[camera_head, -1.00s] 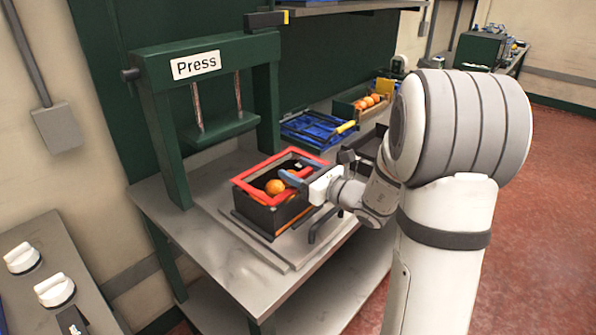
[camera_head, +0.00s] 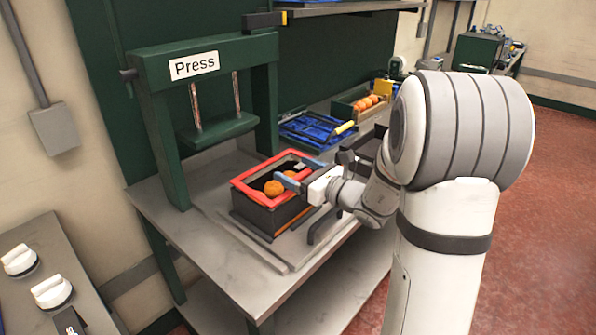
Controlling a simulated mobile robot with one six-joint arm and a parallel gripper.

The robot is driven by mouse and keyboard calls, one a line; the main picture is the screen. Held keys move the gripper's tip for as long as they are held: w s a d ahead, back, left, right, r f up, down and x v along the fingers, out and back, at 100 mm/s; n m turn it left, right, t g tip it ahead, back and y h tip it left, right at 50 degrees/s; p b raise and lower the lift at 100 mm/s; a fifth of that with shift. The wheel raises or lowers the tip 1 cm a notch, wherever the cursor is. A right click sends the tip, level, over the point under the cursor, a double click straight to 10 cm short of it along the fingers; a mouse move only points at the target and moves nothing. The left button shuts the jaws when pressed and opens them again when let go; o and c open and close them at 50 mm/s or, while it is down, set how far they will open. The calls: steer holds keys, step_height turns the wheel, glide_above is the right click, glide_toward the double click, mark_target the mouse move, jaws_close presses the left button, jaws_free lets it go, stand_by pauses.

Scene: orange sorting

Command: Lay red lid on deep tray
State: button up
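The red lid (camera_head: 244,186) is a rectangular frame with an open middle. It lies about level on the rim of the dark deep tray (camera_head: 262,218), and its edges look close to the tray's rim. Oranges (camera_head: 273,188) show through the opening. My gripper (camera_head: 300,172) is at the lid's right side, with its blue-grey fingers apart, one nearer and one farther. The fingers are still over or beside the lid's right part; whether they touch it I cannot tell. My gripper hides part of the lid's right edge.
The tray stands on a grey metal table (camera_head: 255,280) in front of the green press (camera_head: 160,120). A blue crate (camera_head: 312,130) and a box of oranges (camera_head: 362,106) are behind. A dark tray (camera_head: 368,146) lies right, partly hidden by my arm. The table's front left is clear.

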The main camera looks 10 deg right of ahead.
steer(key=shift+o, duration=0.2)
steer(key=shift+r, duration=0.1)
step_height(320, 180, up, 9)
steer(key=p, duration=0.5)
steer(key=shift+p, duration=0.35)
steer(key=s+a+f+n+g, duration=0.2)
steer(key=s+a+n+g, duration=0.3)
steer(key=s+n, duration=0.25)
steer(key=s+a+f+n+g, duration=0.2)
steer(key=s+a+n+g, duration=0.3)
steer(key=s+n, duration=0.3)
steer(key=s+d+f+n+g+h, duration=0.1)
steer(key=s+d+f+n+h, duration=0.2)
steer(key=s+d+n+h, duration=0.7)
steer(key=s+n, duration=0.2)
steer(key=n, duration=0.1)
steer(key=shift+s+f+g+h, duration=0.25)
steer(key=shift+s+g+h, duration=0.05)
steer(key=shift+s+g, duration=0.1)
